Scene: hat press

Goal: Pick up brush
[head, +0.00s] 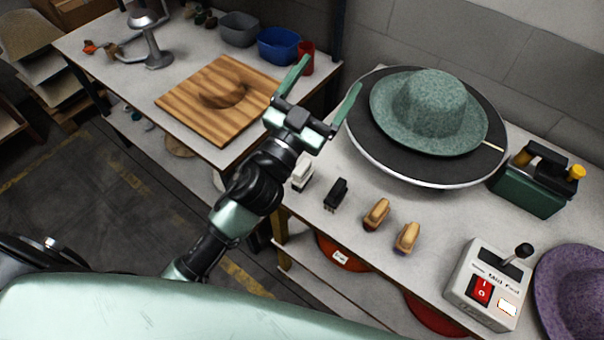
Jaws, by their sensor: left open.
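Several small brush-like items stand in a row on the front of the right table: a white one (302,174), a black one (336,193), and two tan wooden-backed ones, the left (376,213) and the right (407,237). I cannot tell which is the task's brush. My left gripper (330,73) is open and empty, its green fingers spread and pointing away from me. In the picture it lies above and left of the row, beside the round plate. My right gripper is out of view.
A green felt hat (428,108) rests on a black round plate (375,145). Right of it stand a green caddy (528,190), a switch box (488,285) and a purple hat (580,290). The left table holds a hollowed wooden board (190,108), a blue bin (279,47) and a red cup (306,60).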

